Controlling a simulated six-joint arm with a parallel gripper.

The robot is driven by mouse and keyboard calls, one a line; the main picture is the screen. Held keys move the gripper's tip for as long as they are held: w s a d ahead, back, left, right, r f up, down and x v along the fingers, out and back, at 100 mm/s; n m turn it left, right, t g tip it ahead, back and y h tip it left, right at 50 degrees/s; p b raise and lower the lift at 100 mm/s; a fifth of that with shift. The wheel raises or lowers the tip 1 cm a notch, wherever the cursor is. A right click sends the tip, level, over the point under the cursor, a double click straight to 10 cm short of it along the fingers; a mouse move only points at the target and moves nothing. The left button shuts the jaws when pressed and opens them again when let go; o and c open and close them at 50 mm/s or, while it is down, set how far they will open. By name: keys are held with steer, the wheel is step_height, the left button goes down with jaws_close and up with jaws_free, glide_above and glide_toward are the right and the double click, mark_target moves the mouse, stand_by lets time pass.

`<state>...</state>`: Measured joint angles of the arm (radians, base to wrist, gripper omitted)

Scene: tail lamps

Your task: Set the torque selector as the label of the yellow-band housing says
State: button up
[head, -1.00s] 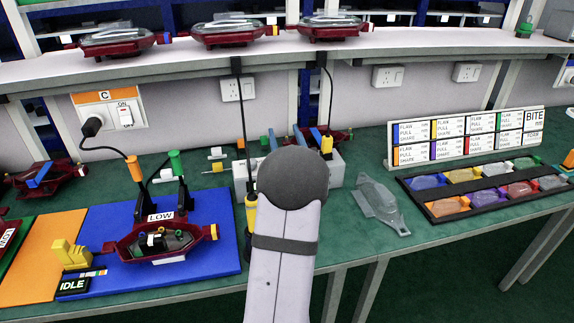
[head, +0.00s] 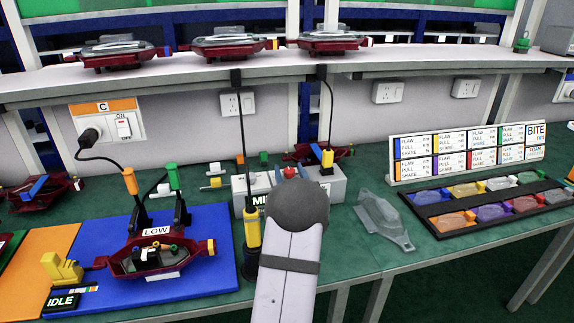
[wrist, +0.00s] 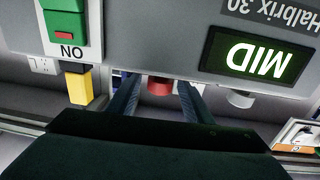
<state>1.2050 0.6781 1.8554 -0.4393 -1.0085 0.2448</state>
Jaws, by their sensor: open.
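A grey-white tool box reading MID (head: 262,201) stands at the middle of the bench, partly behind my arm. The wrist view shows it upside down, with a lit MID display (wrist: 258,62) and a green switch (wrist: 66,22). A red knob (wrist: 160,86) sits between the fingers of my gripper (wrist: 158,100). The fingers are open, one on each side of it; contact cannot be told. The knob also shows in the head view (head: 289,172). A red housing (head: 155,256) lies on the blue mat by a LOW label (head: 157,231). I cannot make out which housing has the yellow band.
A black-and-yellow driver (head: 252,228) hangs on a cable left of my arm. A clear cover (head: 383,220) lies to the right, before a tray (head: 447,226) of coloured covers and a label board (head: 466,152). More housings (head: 228,46) stand on the shelf.

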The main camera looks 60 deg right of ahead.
mark_target(288, 168)
steer(key=shift+x, duration=2.05)
steer(key=c, duration=1.1)
